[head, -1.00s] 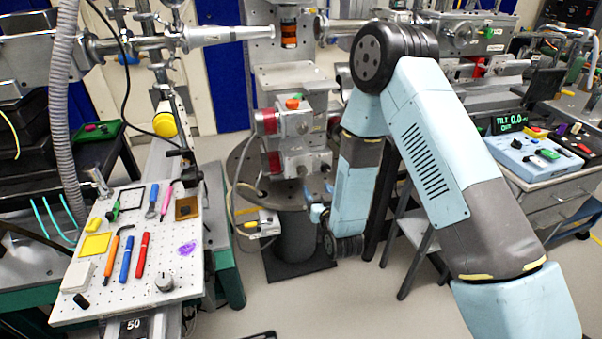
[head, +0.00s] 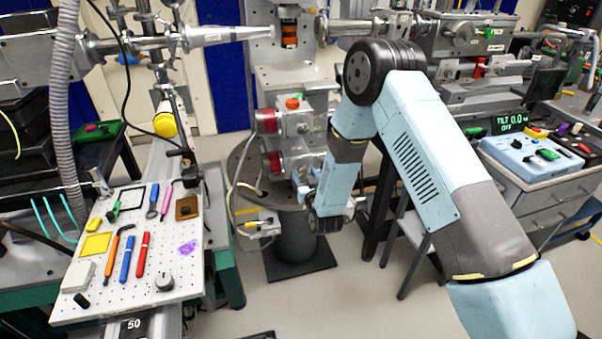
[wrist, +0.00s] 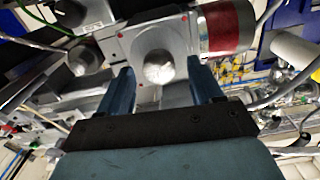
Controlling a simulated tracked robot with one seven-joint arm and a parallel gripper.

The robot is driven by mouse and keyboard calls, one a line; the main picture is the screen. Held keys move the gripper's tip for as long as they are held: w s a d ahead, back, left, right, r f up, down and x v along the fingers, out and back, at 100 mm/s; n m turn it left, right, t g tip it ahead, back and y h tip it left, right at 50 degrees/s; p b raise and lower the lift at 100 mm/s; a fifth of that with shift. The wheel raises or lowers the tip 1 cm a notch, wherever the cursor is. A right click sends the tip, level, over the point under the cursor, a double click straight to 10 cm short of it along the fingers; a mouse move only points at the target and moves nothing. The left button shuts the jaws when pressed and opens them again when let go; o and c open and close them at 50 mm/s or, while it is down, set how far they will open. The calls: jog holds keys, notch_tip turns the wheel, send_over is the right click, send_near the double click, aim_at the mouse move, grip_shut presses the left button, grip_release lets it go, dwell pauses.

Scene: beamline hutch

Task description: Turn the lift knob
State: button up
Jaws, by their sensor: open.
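A round silver knob (wrist: 158,68) sits on the face of a grey stage block (wrist: 150,38) in the wrist view. No label on it can be read, so I cannot tell if it is the lift knob. My gripper (wrist: 163,84) is open, with its two blue fingers on either side of the knob and a gap to each. I cannot tell how far the tips reach along it. In the head view my gripper (head: 303,186) is at the front of the lower stage block, below the upper block (head: 298,121). The fingers are small there.
A red-banded motor (wrist: 228,28) is close to the right finger in the wrist view, and another round knob (wrist: 82,60) is to the left. In the head view, a cabled box (head: 262,227) sits below left of my gripper. A pegboard of tools (head: 205,268) is further left.

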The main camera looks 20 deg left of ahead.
jog(key=shift+x, duration=1.2)
